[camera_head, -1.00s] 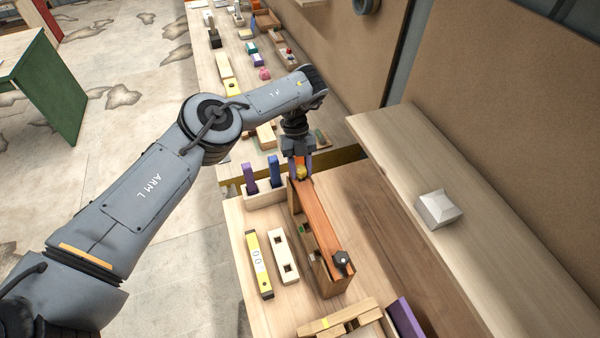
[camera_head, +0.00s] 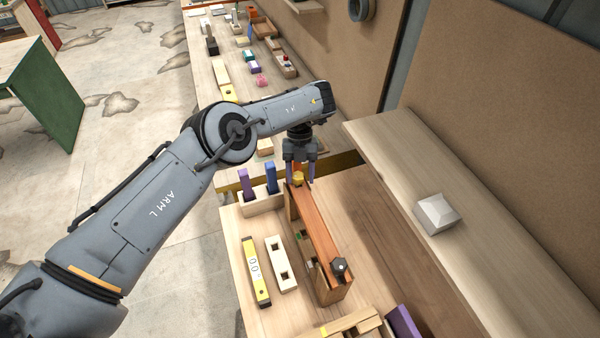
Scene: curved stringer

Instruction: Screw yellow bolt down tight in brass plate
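The yellow bolt (camera_head: 298,178) stands at the far end of the long orange-brown stringer (camera_head: 318,228). Its hex head is visible above the wood. My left gripper (camera_head: 300,171) points down just above and behind the bolt. Its two purple-tinted fingers stand apart on either side, with a visible gap to the bolt head. The brass plate cannot be told apart clearly at this size. A dark bolt or knob (camera_head: 339,267) sits at the stringer's near end. My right gripper is outside the view.
A wooden holder (camera_head: 264,203) with purple and blue pieces stands left of the stringer. A yellow level (camera_head: 256,271) and a pale block with square holes (camera_head: 281,263) lie nearby. A raised shelf (camera_head: 470,250) carries a grey-white block (camera_head: 438,214) at right.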

